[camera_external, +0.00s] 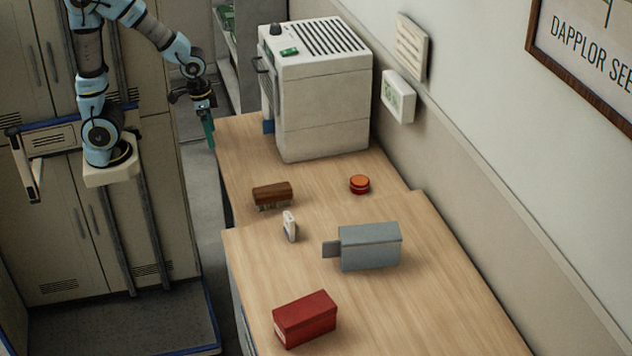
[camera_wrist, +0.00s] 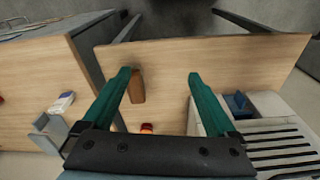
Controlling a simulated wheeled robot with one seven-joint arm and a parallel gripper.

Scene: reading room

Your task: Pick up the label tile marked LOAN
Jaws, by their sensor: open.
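A small white tile-like piece (camera_external: 289,226) with a bluish mark stands upright on the wooden desk, between the brown brush and the grey box. It also shows at the left of the wrist view (camera_wrist: 61,103). No lettering is legible on it, so I cannot tell if it reads LOAN. My gripper (camera_external: 209,137) is beyond the desk's far left edge, well away from the piece. In the wrist view, its two green fingers (camera_wrist: 158,75) are spread apart with nothing held between them.
On the desk (camera_external: 265,285) are a brown brush (camera_external: 272,194), an orange-red round object (camera_external: 359,184), a grey box (camera_external: 370,246) with a side tab, and a red box (camera_external: 305,319). A large white machine (camera_external: 325,115) stands at the back.

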